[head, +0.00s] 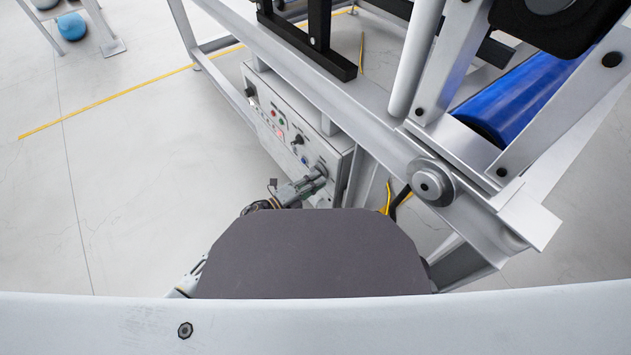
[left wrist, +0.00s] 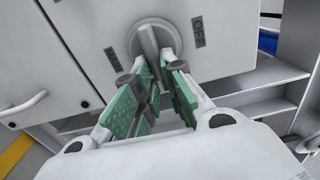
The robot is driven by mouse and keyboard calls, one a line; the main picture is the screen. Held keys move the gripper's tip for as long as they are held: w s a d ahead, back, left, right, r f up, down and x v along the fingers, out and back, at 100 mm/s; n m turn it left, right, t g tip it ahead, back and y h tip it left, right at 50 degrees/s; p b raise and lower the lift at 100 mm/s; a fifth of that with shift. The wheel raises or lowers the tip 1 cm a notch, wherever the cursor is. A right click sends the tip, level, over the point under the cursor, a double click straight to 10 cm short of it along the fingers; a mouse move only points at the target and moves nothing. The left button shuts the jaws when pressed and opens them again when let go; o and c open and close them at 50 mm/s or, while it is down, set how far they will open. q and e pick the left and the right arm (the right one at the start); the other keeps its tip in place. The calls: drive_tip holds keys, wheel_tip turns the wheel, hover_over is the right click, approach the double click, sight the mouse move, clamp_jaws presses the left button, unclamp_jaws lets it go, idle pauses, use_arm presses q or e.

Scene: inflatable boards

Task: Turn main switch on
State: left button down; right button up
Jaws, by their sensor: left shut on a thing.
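The main switch (left wrist: 147,36) is a round grey rotary knob with a raised grip, on the light grey front of the control box (head: 292,118). Two small dark labels flank it in the left wrist view; the right one (left wrist: 197,31) seems to read OFF, turned sideways. My left gripper (head: 318,176) reaches the near end of the box front. In the left wrist view its green-padded fingers (left wrist: 158,74) are shut on the switch's grip, which they partly hide. My right gripper is not in view.
Small buttons and a red display (head: 279,133) sit farther along the box front. A grey metal frame (head: 380,133) with a blue roller (head: 525,95) stands above and to the right.

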use_arm(q)
drive_tip(key=shift+f, duration=0.1)
drive_tip(key=c, duration=1.5)
unclamp_jaws()
drive_tip(key=v, duration=1.2)
